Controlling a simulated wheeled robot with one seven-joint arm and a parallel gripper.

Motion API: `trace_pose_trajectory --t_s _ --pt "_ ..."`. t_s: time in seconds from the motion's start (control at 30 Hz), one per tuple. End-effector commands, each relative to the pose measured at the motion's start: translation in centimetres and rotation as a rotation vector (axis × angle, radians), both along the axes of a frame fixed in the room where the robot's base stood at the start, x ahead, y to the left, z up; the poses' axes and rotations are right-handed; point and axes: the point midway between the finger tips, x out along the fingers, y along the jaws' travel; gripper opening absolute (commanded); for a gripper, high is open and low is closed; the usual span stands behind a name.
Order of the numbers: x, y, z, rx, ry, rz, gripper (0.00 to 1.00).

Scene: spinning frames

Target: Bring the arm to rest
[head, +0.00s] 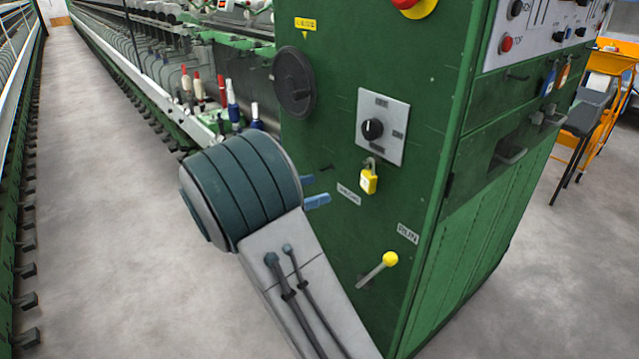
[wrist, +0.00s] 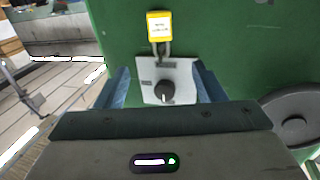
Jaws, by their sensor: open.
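My arm reaches from the bottom of the head view toward the green cabinet (head: 420,120). My gripper (head: 313,191) is mostly hidden behind my arm there; only its blue fingertips show, near the cabinet's face. In the wrist view my gripper (wrist: 164,82) is open, with its two blue fingers wide apart and nothing held. Between and beyond the fingers is a grey switch plate (head: 395,118) with a black knob (head: 372,128). A yellow padlock (head: 369,181) hangs at the plate's lower edge. In the wrist view the padlock (wrist: 159,27) appears above the knob (wrist: 164,92). Contact cannot be told.
A yellow-knobbed lever (head: 390,259) sticks out low on the cabinet. A round dark disc (head: 294,82) is at its upper left. Bobbins (head: 233,105) stand on the spinning frame behind my arm. An orange trolley (head: 612,105) stands right. The left aisle floor (head: 110,200) is clear.

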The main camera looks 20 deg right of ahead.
Motion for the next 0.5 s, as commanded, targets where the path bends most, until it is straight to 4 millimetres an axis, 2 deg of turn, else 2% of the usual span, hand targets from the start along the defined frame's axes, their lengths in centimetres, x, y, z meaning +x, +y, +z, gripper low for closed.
trace_pose_trajectory --t_s 0.17,0.27,0.37,0.5 --pt "0.0 0.3 0.0 0.001 0.001 -0.001 0.63" --pt "-1.0 -0.5 0.1 0.047 0.057 -0.024 0.63" --pt "-3.1 -2.1 -0.2 0.163 0.194 -0.058 0.63" --pt "-7.3 -3.8 -1.0 0.393 0.439 -0.064 0.63"
